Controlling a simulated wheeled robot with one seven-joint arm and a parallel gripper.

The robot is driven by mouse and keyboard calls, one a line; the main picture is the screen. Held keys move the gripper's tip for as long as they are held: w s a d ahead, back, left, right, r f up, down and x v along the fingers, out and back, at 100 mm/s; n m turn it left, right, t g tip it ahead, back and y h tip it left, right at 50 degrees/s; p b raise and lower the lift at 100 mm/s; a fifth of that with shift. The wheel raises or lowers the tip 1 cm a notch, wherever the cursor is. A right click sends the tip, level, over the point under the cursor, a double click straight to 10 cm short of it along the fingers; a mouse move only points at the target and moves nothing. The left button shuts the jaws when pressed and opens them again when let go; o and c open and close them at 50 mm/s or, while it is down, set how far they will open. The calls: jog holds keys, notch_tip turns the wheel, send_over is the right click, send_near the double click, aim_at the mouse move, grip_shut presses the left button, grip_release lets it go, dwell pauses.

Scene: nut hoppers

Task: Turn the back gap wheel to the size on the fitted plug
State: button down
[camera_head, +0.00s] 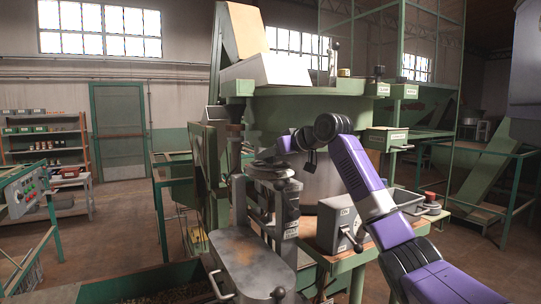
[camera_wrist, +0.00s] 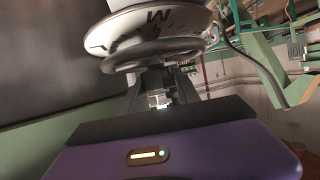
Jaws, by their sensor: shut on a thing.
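The gap wheel (camera_wrist: 150,52) is a grey round rim under a pale dial (camera_wrist: 125,35) with dark marks and a letter that looks like M. It fills the top of the wrist view. My gripper (camera_wrist: 158,78) has its dark fingers up against the underside of this wheel and is shut on it. In the head view my gripper (camera_head: 268,156) is at the top of the grey machine head (camera_head: 272,174), where the wheel shows as a small flat disc, partly covered by my wrist. I cannot make out the fitted plug or its size in either view.
A large green-rimmed drum (camera_head: 310,110) stands right behind my gripper. A grey control box (camera_head: 340,225) with a lever is on the green bench to the right. A rounded metal cover (camera_head: 248,262) is in front. A green frame and cable are at the right of the wrist view.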

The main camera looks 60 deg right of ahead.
jog(key=shift+a, duration=0.1)
jog(key=m+g+h+b, duration=0.1)
jog(key=m+h, duration=0.1)
jog(key=shift+w+a+f+h, duration=0.1)
jog(key=shift+h, duration=0.2)
jog(key=m+g+h, duration=0.3)
jog(key=m, duration=0.1)
jog(key=shift+w+m+g+h, duration=0.1)
jog(key=shift+m+g+h, duration=0.2)
jog(key=shift+m+h, duration=0.1)
jog(key=m+g+h, duration=0.2)
jog(key=m+g, duration=0.2)
jog(key=shift+m+g+p, duration=0.3)
jog(key=shift+g, duration=0.1)
jog(key=m+g+h, duration=0.1)
jog(key=m+g, duration=0.3)
jog(key=shift+g, duration=0.6)
jog(key=c, duration=0.9)
grip_release()
jog(key=shift+m, duration=0.3)
